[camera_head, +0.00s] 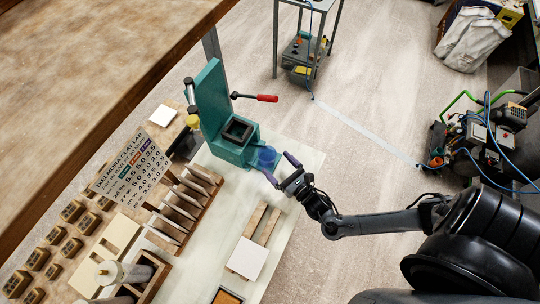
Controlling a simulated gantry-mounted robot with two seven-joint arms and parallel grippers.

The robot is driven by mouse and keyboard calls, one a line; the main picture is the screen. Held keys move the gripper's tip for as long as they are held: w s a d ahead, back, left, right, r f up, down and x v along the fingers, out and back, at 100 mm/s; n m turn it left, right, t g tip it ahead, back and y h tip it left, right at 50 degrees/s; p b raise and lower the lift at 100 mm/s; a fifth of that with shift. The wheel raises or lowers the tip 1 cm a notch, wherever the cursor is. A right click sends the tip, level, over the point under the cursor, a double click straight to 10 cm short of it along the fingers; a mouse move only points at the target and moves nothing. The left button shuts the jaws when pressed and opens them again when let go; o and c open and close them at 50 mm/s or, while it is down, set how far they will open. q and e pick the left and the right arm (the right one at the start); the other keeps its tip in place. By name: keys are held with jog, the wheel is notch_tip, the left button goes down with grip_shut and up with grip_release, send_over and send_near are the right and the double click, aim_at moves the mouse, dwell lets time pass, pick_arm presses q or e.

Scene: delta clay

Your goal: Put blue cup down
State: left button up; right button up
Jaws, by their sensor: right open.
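The blue cup (266,156) stands at the front right side of a teal press-like machine (213,105), near the far end of the pale table (225,195). My right gripper (281,168) comes in from the right. Its purple fingers are open, one on the near side of the cup and one to its right. I cannot tell whether they touch the cup. My left gripper is not in view.
A red-handled lever (266,98) sticks out from the machine above the cup. A white square tile (247,258) lies on wooden strips nearer on the table. Wooden racks (185,205), a printed chart (131,168) and several brown blocks fill the left side.

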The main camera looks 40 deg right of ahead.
jog(key=s, duration=0.3)
jog(key=shift+s+a, duration=0.15)
jog(key=shift+s, duration=0.35)
